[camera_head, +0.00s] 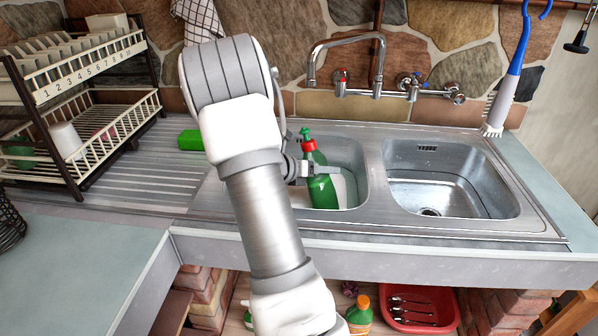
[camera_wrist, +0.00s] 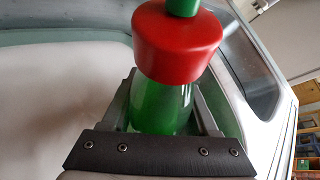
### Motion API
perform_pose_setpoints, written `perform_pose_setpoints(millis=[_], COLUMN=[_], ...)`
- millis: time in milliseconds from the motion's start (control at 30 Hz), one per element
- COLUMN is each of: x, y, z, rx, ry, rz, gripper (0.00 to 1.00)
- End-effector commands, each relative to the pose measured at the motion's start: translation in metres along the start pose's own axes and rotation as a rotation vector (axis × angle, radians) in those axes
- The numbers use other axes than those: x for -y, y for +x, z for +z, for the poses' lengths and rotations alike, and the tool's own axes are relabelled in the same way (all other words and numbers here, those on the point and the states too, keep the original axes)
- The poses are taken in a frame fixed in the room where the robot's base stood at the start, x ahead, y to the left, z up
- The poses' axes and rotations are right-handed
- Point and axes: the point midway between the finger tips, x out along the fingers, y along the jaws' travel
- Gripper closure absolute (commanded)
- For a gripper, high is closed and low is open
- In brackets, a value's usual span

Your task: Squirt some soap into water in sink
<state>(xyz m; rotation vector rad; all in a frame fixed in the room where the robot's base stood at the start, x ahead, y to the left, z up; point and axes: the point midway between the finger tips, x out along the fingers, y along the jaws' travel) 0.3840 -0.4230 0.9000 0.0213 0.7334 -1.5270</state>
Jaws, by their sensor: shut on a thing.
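A green soap bottle (camera_head: 322,187) with a red collar and green nozzle is in my gripper (camera_head: 298,168), over the left sink basin (camera_head: 350,158). It stands nearly upright, tilted slightly. In the wrist view my gripper (camera_wrist: 160,115) is shut around the bottle's green neck (camera_wrist: 160,108), just below the red cap (camera_wrist: 178,42). The left basin looks pale inside, which may be water; my arm hides its left part. I cannot tell whether the bottle's base touches anything.
The right basin (camera_head: 450,190) looks empty, with a drain. A tap (camera_head: 345,85) stands behind the basins. A dish rack (camera_head: 75,110) and a green sponge (camera_head: 190,140) are on the left.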

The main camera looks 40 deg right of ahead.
Motion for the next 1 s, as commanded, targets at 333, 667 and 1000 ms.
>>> perform_pose_setpoints(millis=[333,667,1000], x=[-0.001,-0.002,-0.002], y=[-0.001,-0.002,-0.003], z=[0.004,0.006,0.009], rx=[0.029,0.048,0.061], ry=[0.172,0.295,0.377], rz=[0.083,0.143,0.183], gripper=[1.0,1.0,1.0])
